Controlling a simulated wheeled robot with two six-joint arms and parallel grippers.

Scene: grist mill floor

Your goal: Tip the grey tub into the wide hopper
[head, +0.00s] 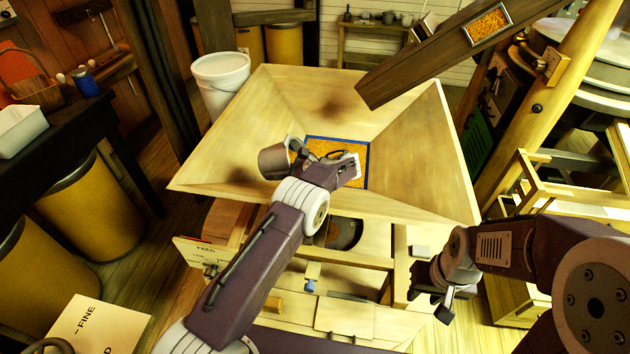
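The wide wooden hopper (225,150) fills the middle of the head view, with sloping walls. Orange grain (322,148) shows at its bottom inside a blue-edged square opening. My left gripper (298,153) is over the hopper and appears shut on the small grey tub (272,162). The tub is tilted, above the hopper's left and front part. My gripper hides part of it, and I cannot see what is inside it. My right gripper (433,297) is empty, below and outside the hopper's front right corner, with its fingers apart.
A wooden chute (430,55) with an orange-grain window reaches over the hopper's back right. A white bucket (220,82) stands behind its left corner. A dark table (60,135) holds a white tub (20,128) at left. A thick wooden post (535,110) stands at right.

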